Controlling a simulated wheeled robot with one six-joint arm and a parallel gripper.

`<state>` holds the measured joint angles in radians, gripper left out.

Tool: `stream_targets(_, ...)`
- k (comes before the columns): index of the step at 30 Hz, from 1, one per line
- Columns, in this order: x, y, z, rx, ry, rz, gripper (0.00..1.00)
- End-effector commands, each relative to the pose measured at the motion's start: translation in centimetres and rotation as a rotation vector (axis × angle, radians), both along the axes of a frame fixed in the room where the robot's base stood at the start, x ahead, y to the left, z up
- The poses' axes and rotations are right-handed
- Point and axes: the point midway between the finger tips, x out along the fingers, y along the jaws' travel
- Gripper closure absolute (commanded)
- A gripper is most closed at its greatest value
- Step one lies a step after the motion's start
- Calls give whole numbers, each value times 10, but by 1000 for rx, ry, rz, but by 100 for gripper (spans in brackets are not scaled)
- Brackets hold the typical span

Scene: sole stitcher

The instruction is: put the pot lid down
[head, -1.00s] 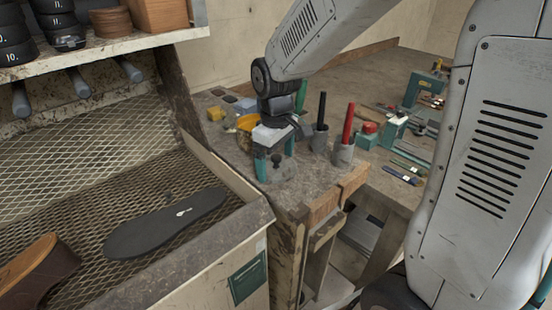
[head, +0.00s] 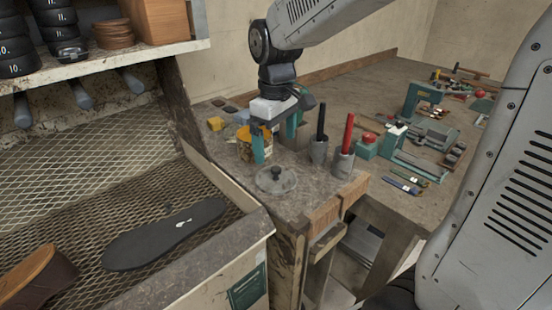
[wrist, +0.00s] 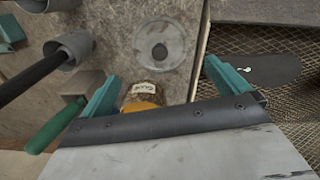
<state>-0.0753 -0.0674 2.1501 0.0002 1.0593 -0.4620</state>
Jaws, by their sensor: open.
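The pot lid (head: 276,180) is a round grey disc with a small dark knob. It lies flat on the worn bench top near the front left corner. It also shows in the wrist view (wrist: 158,54), beyond the fingertips and apart from them. My gripper (head: 275,140) has teal fingers and hangs above and behind the lid, open and with nothing between its fingers. In the wrist view my gripper (wrist: 161,82) has its two fingers spread wide. A yellow glue pot (head: 243,142) stands behind the left finger; its label shows in the wrist view (wrist: 142,92).
Two grey cups hold a black-handled tool (head: 321,126) and a red-handled tool (head: 347,135), close right of my gripper. A mesh tray with a black sole (head: 165,234) lies to the left. Clamps and tools (head: 430,128) cover the bench at right.

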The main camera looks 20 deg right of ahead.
Motion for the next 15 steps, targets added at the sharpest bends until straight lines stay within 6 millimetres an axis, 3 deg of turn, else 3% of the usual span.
stream_targets(4,0,0,23,0,-2,0,0)
stream_targets(11,-1,0,34,0,0,-2,0)
stream_targets(15,-24,-5,42,1,-16,-51,0)
